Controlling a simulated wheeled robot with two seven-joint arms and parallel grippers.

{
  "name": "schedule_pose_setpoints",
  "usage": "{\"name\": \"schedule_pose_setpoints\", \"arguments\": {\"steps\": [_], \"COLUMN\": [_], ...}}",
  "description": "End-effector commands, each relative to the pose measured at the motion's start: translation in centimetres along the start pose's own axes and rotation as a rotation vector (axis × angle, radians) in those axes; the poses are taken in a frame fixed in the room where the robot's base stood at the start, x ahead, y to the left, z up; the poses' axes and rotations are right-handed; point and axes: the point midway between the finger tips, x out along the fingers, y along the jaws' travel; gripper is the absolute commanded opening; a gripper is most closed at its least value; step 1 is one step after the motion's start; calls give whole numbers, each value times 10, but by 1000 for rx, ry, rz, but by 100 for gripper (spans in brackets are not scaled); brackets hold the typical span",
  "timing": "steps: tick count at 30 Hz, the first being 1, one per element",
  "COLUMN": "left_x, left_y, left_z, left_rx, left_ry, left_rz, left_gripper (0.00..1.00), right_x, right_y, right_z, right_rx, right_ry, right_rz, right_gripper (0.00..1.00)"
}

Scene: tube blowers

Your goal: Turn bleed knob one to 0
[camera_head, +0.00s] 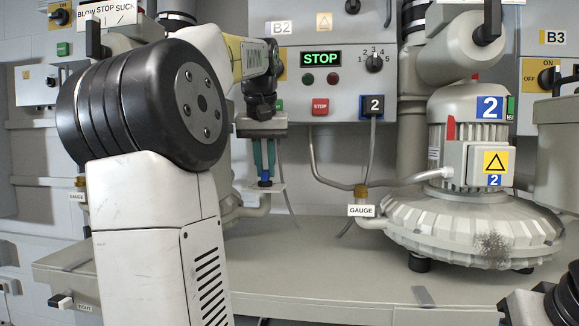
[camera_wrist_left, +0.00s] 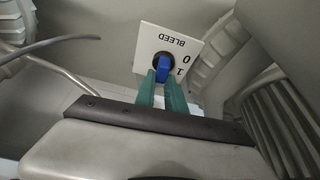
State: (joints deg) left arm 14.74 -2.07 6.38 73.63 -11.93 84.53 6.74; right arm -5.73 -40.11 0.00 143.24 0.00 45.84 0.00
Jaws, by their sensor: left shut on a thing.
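The bleed knob (camera_wrist_left: 165,70) is a small blue handle on a black round base. It sits on a white plate (camera_wrist_left: 190,38) marked BLEED, with 0 and 1, which reads upside down in the left wrist view. My left gripper (camera_wrist_left: 162,88) has its green fingertips at the blue handle, shut on it. In the head view my left gripper (camera_head: 264,165) points down, with the blue knob (camera_head: 265,180) just under its tips. The pointing direction of the knob is hard to tell. My right gripper does not show.
Blower 2 (camera_head: 470,225) stands on the bench (camera_head: 340,275) to the right, with a GAUGE label (camera_head: 361,211) beside it. Control box B2 (camera_head: 337,85) with a STOP display is on the wall behind. My left arm covers much of the left side.

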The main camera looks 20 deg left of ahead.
Motion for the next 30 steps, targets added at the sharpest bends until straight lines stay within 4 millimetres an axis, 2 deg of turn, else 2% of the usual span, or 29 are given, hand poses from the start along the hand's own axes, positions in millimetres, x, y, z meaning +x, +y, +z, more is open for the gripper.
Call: {"name": "schedule_pose_setpoints", "arguments": {"steps": [30], "left_x": [-1], "left_y": [-4], "left_z": [2], "left_rx": [-843], "left_ry": [1], "left_rz": [-349], "left_gripper": [0], "right_x": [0], "right_y": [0], "right_z": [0], "right_rx": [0], "right_ry": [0], "right_rz": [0], "right_gripper": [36]}}
